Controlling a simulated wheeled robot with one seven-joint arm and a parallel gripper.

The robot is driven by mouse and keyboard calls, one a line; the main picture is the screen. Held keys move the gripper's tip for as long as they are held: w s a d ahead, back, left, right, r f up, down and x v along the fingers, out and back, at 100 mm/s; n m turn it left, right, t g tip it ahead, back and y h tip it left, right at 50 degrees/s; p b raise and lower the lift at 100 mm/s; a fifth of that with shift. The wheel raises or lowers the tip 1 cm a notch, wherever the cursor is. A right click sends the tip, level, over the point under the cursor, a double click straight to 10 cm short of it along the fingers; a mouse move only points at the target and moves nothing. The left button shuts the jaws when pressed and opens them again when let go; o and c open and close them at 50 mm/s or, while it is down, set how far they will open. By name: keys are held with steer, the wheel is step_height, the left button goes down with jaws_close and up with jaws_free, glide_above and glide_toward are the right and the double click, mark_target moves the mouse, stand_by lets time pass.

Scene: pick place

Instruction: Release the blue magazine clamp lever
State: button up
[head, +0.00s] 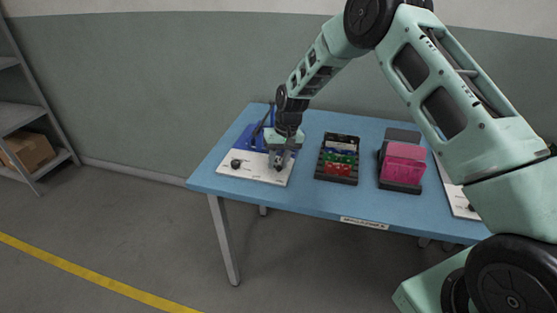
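A blue fixture (249,139) stands on a white base plate (245,175) at the left end of the blue table. It appears to be the blue magazine. A thin dark bar (261,122), perhaps the clamp lever, slants up from it. My gripper (278,163) points down over the right part of the plate, in front of the fixture's right side, and hides part of it. Whether it touches the lever or the fixture is too small to tell. Its fingers are too small to show whether they are open or shut.
A black knob (236,163) sits on the plate's left. A dark tray (337,179) holds white, green and red pieces. A pink block (404,160) stands in a dark holder (400,187). Another white plate (455,200) is partly behind my arm. Blue table (310,200) shows between them.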

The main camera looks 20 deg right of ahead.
steer(key=shift+w, duration=0.1)
steer(key=shift+d+r, duration=0.1)
steer(key=shift+r, duration=0.15)
steer(key=d+r+b, duration=0.1)
steer(key=d+r, duration=0.2)
steer(key=r, duration=1.3)
steer(key=shift+r, duration=0.3)
